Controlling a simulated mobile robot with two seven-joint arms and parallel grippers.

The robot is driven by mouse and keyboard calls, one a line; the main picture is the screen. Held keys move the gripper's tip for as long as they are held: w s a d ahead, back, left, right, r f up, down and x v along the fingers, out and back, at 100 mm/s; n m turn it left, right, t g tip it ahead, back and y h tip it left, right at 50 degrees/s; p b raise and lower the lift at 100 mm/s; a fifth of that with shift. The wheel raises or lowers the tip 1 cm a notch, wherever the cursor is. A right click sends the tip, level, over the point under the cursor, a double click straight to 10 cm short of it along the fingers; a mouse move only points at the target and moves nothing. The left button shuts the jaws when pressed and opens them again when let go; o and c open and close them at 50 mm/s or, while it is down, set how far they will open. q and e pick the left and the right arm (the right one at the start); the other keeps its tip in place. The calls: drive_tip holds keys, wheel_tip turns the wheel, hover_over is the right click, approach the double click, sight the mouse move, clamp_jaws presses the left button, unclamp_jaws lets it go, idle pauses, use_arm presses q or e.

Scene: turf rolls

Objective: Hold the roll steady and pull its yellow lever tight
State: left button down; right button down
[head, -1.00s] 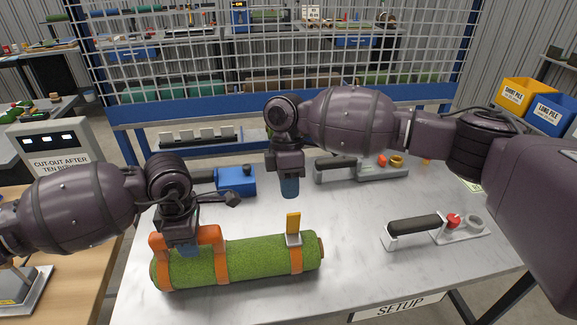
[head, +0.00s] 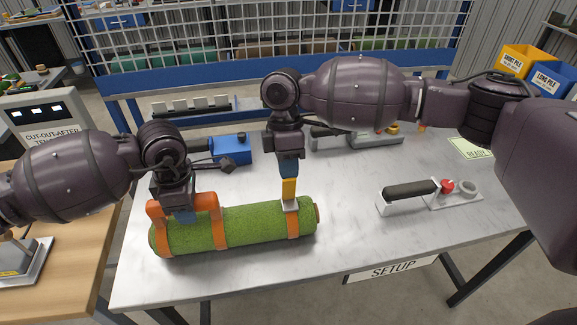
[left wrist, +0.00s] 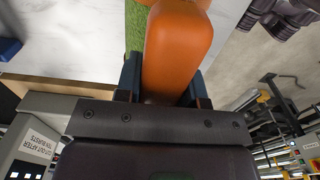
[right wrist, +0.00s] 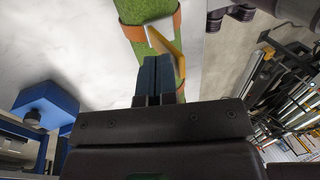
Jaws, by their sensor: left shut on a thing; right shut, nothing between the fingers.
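A green turf roll (head: 258,226) lies on the grey table, bound by orange straps. An orange handle (head: 206,201) arches over its left end. My left gripper (head: 184,214) is shut on that handle, whose orange bar fills the jaws in the left wrist view (left wrist: 172,50). The yellow lever (head: 289,188) stands upright from a metal buckle (head: 290,205) on the right-hand strap. My right gripper (head: 289,175) is shut and empty, its fingertips right at the lever's top. In the right wrist view the lever (right wrist: 166,44) is just beyond the closed fingertips; whether they touch it I cannot tell.
A blue device (head: 230,149) stands behind the roll. A black-handled tool (head: 412,190) with a red knob lies to the right, and another (head: 360,136) lies behind my right arm. The table front right of the roll is clear.

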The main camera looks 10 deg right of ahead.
drive_tip(key=shift+s+t, duration=0.25)
drive_tip(key=shift+t, duration=0.15)
drive_tip(key=shift+s, duration=0.2)
drive_tip(key=s+t, duration=0.2)
drive_tip(key=t, duration=0.1)
drive_tip(key=shift+s, duration=0.1)
drive_tip(key=s+t, duration=0.1)
drive_tip(key=t, duration=0.1)
drive_tip(key=s+f+t, duration=0.1)
drive_tip(key=shift+s+t, duration=0.15)
drive_tip(key=shift+t, duration=0.25)
drive_tip(key=shift+s+f+t, duration=0.2)
drive_tip(key=shift+s+t, duration=0.2)
drive_tip(key=shift+t, duration=0.2)
drive_tip(key=shift+s+f, duration=0.6)
drive_tip(key=shift+s, duration=0.05)
